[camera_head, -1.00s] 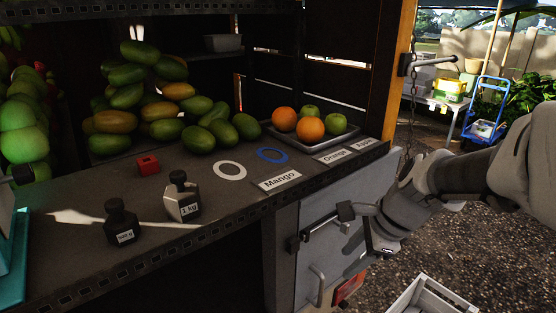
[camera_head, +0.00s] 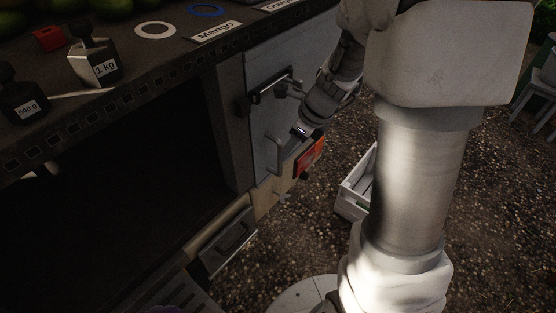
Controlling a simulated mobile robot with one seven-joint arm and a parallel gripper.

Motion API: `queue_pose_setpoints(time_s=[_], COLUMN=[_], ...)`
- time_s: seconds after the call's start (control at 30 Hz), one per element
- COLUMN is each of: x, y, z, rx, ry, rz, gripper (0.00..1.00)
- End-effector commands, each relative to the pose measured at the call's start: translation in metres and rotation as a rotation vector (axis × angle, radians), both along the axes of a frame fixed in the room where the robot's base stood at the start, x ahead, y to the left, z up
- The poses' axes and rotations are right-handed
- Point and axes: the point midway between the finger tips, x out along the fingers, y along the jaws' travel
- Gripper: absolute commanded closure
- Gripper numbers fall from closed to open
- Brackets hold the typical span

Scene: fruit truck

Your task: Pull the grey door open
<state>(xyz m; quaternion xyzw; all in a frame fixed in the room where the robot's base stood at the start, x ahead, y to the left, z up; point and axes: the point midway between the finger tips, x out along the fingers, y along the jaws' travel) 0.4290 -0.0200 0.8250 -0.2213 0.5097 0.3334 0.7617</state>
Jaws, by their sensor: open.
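The grey door (camera_head: 262,122) is set in the front of the counter, below the Mango label, and looks shut. Its vertical bar handle (camera_head: 279,156) is on the lower part of the door. A dark latch (camera_head: 268,92) sits above the handle. My gripper (camera_head: 290,154) is open, pointing down and left just right of the handle. I cannot tell whether a finger touches the handle. My wrist hides part of the door's right side.
An orange-red box (camera_head: 309,158) is right beside my gripper. A white crate (camera_head: 352,196) stands on the gravel behind my arm. A dark open recess (camera_head: 130,170) lies left of the door. Weights (camera_head: 93,62) stand on the counter (camera_head: 110,95).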

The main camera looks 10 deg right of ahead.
Motion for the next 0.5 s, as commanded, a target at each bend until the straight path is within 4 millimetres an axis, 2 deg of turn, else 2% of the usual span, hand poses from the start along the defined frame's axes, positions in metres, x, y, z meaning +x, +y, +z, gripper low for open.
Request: queue_pose_setpoints(time_s=[0.03,0.2,0.3,0.5], x=[0.002,0.011,0.015,0.018], y=[0.003,0.012,0.016,0.020], z=[-0.017,-0.044,-0.055,-0.065], rx=[0.000,0.000,-0.001,0.000], ry=[0.002,0.002,0.000,0.000], rz=[0.002,0.002,0.002,0.002], gripper=[0.53,0.53,0.53,0.53])
